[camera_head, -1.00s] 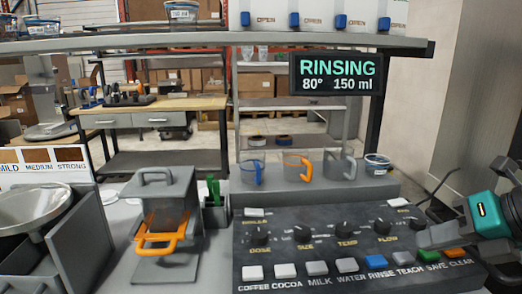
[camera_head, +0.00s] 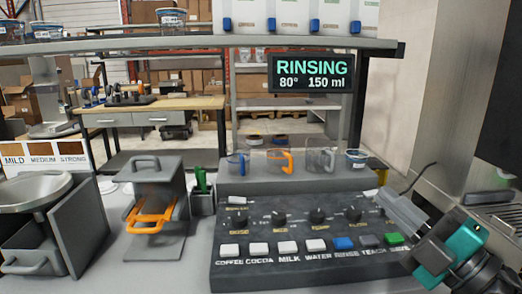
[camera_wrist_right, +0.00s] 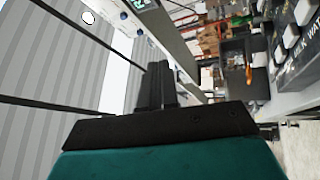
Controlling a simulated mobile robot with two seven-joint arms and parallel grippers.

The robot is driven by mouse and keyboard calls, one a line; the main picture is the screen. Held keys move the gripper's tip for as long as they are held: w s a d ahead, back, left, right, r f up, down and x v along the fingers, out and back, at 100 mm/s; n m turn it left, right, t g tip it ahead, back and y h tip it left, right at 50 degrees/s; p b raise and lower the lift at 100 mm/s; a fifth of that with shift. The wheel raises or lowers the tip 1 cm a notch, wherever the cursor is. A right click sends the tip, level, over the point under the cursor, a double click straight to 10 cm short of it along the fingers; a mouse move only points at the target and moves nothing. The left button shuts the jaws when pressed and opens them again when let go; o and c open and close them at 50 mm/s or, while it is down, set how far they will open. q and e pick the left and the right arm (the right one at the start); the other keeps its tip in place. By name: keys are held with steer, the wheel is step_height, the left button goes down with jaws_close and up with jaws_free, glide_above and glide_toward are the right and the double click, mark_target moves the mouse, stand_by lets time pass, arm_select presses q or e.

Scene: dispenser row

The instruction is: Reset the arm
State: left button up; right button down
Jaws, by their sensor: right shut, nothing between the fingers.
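My right gripper (camera_head: 390,203) is shut and empty. Its grey fingers point up and left, over the right end of the dark control panel (camera_head: 285,238), and hide part of it. I cannot tell whether they touch the panel. In the right wrist view the closed fingers (camera_wrist_right: 158,88) show dark in the middle, with nothing between them. The panel has knobs and a row of buttons, including a blue rinse button (camera_head: 343,243) and a green button (camera_head: 393,239). The screen (camera_head: 312,74) reads RINSING, 80°, 150 ml. My left gripper is not in view.
Several cups, one an orange-handled cup (camera_head: 280,161), stand on the ledge behind the panel. A grey press with an orange handle (camera_head: 150,217) and a round metal pan (camera_head: 35,190) stand to the left. A shelf (camera_head: 200,45) spans above. A grey wall is at right.

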steer(key=s+d+f+m+g+h, duration=0.1)
steer(key=d+f+m+h, duration=0.3)
steer(key=f+m+h, duration=0.4)
steer(key=s+d+f+m+g+h, duration=0.15)
steer(key=d+f+m+h, duration=0.25)
steer(key=f+m+h, duration=0.4)
steer(key=s+a+f+m+g+y, duration=0.2)
steer(key=s+a+f+g, duration=0.1)
steer(key=s+f+g, duration=0.4)
steer(key=s+a+f+m+g+y, duration=0.2)
steer(key=s+a+f+g, duration=0.25)
steer(key=s+f, duration=0.5)
arm_select(q)
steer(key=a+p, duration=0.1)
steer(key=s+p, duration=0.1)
steer(key=p, duration=0.1)
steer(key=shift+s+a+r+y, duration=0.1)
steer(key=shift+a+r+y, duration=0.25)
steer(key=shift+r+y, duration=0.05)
arm_select(e)
steer(key=w+a+f+t+y, duration=0.1)
steer(key=w+a+f+t, duration=0.1)
steer(key=w+f+t, duration=0.3)
steer(key=shift+w+f+t+y, duration=0.2)
steer(key=shift+w+t+y, duration=0.2)
steer(key=shift+w+t, duration=0.5)
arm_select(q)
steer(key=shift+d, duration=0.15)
arm_select(e)
steer(key=shift+d, duration=0.1)
